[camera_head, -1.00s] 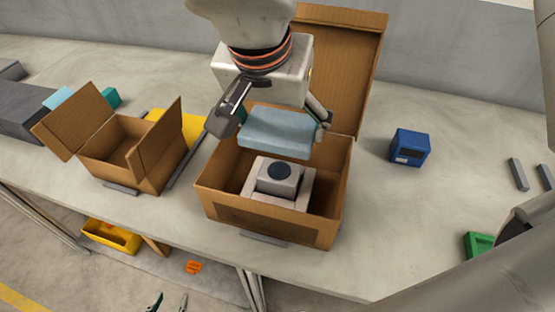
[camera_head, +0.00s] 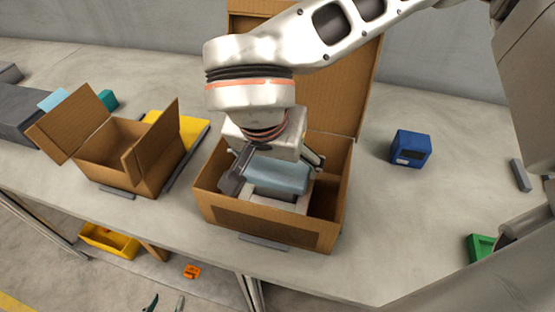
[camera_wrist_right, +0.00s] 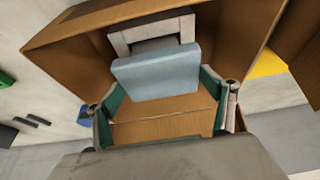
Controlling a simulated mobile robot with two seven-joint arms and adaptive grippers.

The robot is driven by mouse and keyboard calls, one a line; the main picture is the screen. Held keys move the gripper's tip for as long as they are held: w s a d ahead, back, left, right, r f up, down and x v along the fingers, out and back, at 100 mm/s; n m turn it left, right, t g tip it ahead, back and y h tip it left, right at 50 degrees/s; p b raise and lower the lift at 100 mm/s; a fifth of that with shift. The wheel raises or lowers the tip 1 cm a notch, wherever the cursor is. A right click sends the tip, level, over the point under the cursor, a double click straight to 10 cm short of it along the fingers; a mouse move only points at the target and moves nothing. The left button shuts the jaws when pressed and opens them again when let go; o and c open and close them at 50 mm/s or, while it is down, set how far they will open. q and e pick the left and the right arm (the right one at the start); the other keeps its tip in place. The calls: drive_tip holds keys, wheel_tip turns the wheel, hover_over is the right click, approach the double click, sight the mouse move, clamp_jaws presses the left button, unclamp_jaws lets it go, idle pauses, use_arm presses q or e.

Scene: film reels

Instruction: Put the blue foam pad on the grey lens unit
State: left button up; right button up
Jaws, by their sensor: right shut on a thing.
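My right gripper (camera_head: 274,176) is shut on the blue foam pad (camera_head: 280,174), holding it by its two ends inside the open cardboard box (camera_head: 225,214). The pad is low over the grey lens unit and hides nearly all of it in the head view. The right wrist view shows the pad (camera_wrist_right: 158,74) between the fingers, with a grey part of the lens unit (camera_wrist_right: 153,44) beyond it in a pale surround (camera_wrist_right: 124,38). I cannot tell whether the pad touches the unit. My left gripper (camera_head: 166,303) shows only its fingertips at the bottom edge, apart and empty.
The box's raised lid (camera_head: 335,95) stands behind my right arm. A smaller open box (camera_head: 150,172) stands left, near a yellow item (camera_head: 190,127). A blue block (camera_head: 410,148) and a green item (camera_head: 480,247) are on the right. The table between them is mostly clear.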

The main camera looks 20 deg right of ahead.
drive_tip(key=shift+f, duration=0.15)
drive_tip(key=o, duration=0.9)
drive_tip(key=shift+r, duration=0.3)
drive_tip(key=p+v, duration=0.1)
drive_tip(key=v, duration=1)
drive_tip(key=shift+r, duration=0.35)
drive_tip(key=shift+s+a, duration=0.1)
